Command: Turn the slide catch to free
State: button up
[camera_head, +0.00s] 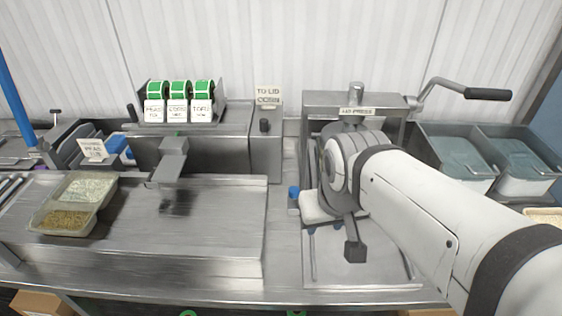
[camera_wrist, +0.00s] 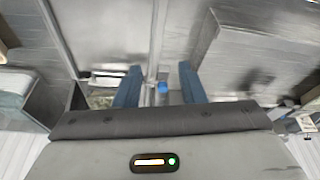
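A small blue knob (camera_wrist: 162,88), which looks like the slide catch, shows between my fingers in the wrist view. It is too small to tell which way it is turned. My gripper (camera_wrist: 160,70) is open, with one blue finger on each side of the knob. I cannot tell whether either finger touches it. In the head view my arm covers the front of the lid press (camera_head: 357,111) and hides most of the gripper. A blue knob (camera_head: 294,191) also shows there, left of my wrist; I cannot tell if it is the same one.
A steel worktop (camera_head: 225,205) with a dark bracket lies left. A two-part tray (camera_head: 70,229) of grain stands at its left end. Label rolls (camera_head: 179,90) sit behind. The press handle (camera_head: 487,94) sticks out right, above grey bins (camera_head: 455,160).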

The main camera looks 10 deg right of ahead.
jog(key=shift+o, duration=1.4)
jog(key=shift+w, duration=0.4)
jog(key=shift+o, duration=0.2)
jog(key=w+f+n+g+b, duration=0.1)
jog(key=w+n, duration=0.4)
jog(key=w, duration=0.8)
jog(key=shift+w+d+f+g+b, duration=0.3)
jog(key=shift+w+f+g, duration=0.1)
jog(key=n+g+b, duration=0.1)
jog(key=n+g, duration=0.1)
jog(key=n, duration=0.3)
send_over(294, 189)
jog(key=f, duration=0.8)
jog(key=shift+s+f, duration=0.1)
jog(key=shift+s, duration=0.1)
jog(key=shift+w+f, duration=0.15)
jog(key=shift+f, duration=0.1)
notch_tip(294, 189, down, 8)
jog(key=shift+r+p, duration=0.2)
jog(key=shift+p, duration=0.3)
jog(key=shift+c, duration=0.2)
jog(key=c, duration=0.9)
